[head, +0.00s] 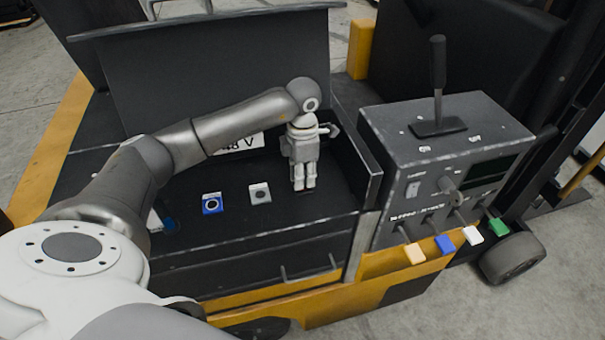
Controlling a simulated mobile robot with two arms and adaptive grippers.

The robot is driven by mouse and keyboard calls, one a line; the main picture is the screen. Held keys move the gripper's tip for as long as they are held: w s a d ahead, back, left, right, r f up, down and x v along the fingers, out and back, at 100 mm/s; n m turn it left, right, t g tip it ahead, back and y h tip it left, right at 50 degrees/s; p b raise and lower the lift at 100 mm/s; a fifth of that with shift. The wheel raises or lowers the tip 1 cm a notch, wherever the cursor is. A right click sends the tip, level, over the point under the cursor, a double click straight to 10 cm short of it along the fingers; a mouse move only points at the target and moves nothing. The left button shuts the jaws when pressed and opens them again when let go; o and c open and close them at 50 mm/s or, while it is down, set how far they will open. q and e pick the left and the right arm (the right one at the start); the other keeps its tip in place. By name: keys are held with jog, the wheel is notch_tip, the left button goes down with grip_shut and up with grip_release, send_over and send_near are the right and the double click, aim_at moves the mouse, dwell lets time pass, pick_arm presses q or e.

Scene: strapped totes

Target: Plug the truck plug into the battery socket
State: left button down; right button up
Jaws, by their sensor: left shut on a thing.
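My left gripper (303,182) points down into the open battery bay of the yellow truck. It is shut on a small dark thing, mostly hidden by the fingers; I cannot tell which plug or socket it is. A trace of dark red shows at the fingertips. Left of the gripper, a grey block (260,193) and a blue block (212,203) with round faces sit in the bay. Another blue piece (168,224) is partly hidden by my left arm. I cannot tell which is the battery socket. My right gripper is not in view.
The bay's raised lid (220,75) stands behind my arm. A white label (243,143) lies partly behind the arm. The bay's right wall (362,165) is close to the gripper. A control console (440,165) with a black lever (438,75) and several coloured knobs stands on the right.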

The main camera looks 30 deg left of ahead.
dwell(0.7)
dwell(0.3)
pick_arm(q)
jog(key=shift+f+b, duration=0.55)
jog(key=shift+b, duration=0.2)
jog(key=c, duration=1.2)
grip_release()
jog(key=shift+o, duration=0.2)
notch_tip(320, 180, up, 12)
